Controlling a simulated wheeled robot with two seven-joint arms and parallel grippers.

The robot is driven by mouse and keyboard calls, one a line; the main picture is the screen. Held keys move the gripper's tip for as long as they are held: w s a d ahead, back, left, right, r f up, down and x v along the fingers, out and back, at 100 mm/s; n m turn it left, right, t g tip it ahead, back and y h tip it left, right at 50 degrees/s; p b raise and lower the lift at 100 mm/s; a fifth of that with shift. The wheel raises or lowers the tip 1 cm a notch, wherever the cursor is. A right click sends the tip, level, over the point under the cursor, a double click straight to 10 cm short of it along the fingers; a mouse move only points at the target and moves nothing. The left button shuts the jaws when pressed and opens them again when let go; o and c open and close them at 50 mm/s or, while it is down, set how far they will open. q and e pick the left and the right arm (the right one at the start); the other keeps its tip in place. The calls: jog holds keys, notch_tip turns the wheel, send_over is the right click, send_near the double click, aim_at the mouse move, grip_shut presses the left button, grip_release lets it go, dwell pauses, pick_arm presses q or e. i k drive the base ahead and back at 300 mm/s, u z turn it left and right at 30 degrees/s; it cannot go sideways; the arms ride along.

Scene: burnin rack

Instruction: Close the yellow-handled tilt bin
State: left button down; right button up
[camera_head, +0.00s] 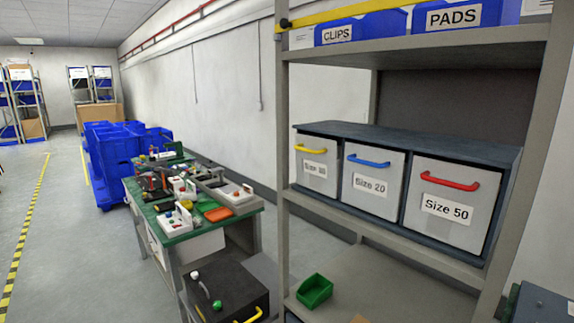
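The yellow-handled tilt bin (316,172) is the leftmost of three grey-fronted bins in a dark blue-grey cabinet on the middle shelf of the rack. Its yellow handle (311,149) runs across the upper front, above a white size label that is hard to read. Its front looks nearly upright and roughly in line with its neighbours. I cannot tell whether it is fully shut or slightly tilted out. Neither of my grippers shows in the head view.
Beside it are the blue-handled Size 20 bin (374,197) and red-handled Size 50 bin (449,218). A rack post (283,180) stands just left of the cabinet. A green tray (314,291) sits on the lower shelf.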

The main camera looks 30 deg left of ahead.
aim_at(329, 185)
jog(key=k, duration=0.25)
jog(key=z, duration=0.85)
jog(key=i, duration=0.65)
jog(key=u, duration=0.7)
